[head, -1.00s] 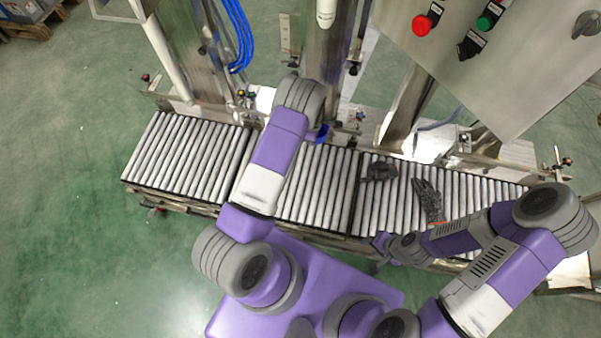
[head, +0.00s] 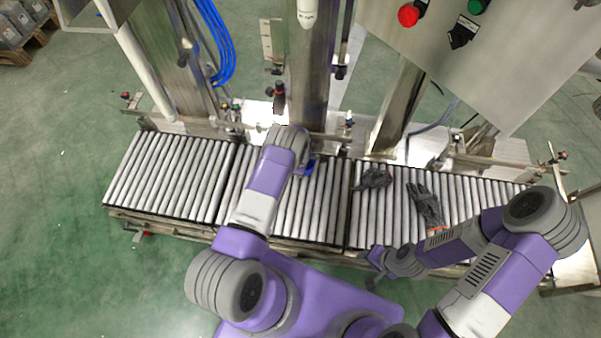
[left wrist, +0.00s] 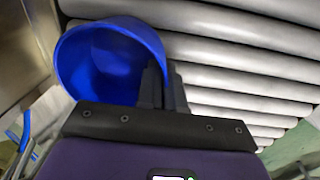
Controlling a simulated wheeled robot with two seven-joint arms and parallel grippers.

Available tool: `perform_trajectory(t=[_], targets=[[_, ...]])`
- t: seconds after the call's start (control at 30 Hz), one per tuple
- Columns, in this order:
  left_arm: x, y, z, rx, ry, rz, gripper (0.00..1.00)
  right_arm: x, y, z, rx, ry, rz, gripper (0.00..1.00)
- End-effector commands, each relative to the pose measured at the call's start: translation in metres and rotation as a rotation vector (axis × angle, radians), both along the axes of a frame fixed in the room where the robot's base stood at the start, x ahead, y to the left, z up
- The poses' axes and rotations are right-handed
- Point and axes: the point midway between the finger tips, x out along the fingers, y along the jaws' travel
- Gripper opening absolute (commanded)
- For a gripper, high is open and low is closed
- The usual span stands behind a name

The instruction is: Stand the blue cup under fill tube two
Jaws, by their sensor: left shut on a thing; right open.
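The blue cup (left wrist: 112,62) shows large in the left wrist view, its open mouth facing the camera. My left gripper (left wrist: 165,85) is shut on the cup's wall. In the head view only a bit of the blue cup (head: 308,167) shows beside my left arm, above the rollers near the back rail; the arm hides the left gripper. A white fill tube (head: 307,12) hangs at the top middle, in front of a steel column. My right gripper (head: 374,262) is open and empty at the conveyor's front edge. I cannot tell whether the cup touches the rollers.
The roller conveyor (head: 165,175) runs across the view. Two dark gloves, one balled up (head: 373,179) and one flat (head: 427,205), lie on its right part. A control box (head: 480,60) overhangs at upper right. Rollers at the left are clear.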

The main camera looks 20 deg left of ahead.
Motion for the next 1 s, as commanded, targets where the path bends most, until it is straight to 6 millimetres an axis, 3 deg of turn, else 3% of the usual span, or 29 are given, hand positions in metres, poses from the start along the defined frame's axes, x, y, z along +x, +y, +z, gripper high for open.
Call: perform_trajectory(t=[0.33, 0.4, 0.53, 0.87, 1.0], targets=[[0.001, 0.000, -0.002, -0.001, -0.002, 0.000, 0.00, 0.000, 0.000, 0.001, 0.000, 0.000, 0.000, 0.43], [0.001, 0.000, -0.002, -0.001, -0.002, 0.000, 0.16, 0.000, 0.000, 0.001, 0.000, 0.000, 0.000, 0.43], [0.001, 0.000, -0.002, 0.000, -0.002, 0.000, 0.34, 0.000, 0.000, 0.001, 0.000, 0.000, 0.000, 0.43], [0.001, 0.000, 0.001, -0.001, -0.002, 0.000, 0.34, 0.000, 0.000, 0.001, 0.000, 0.000, 0.000, 0.43], [0.000, 0.000, 0.022, 0.000, -0.003, 0.000, 0.34, 0.000, 0.000, 0.010, 0.000, 0.000, 0.000, 0.43]])
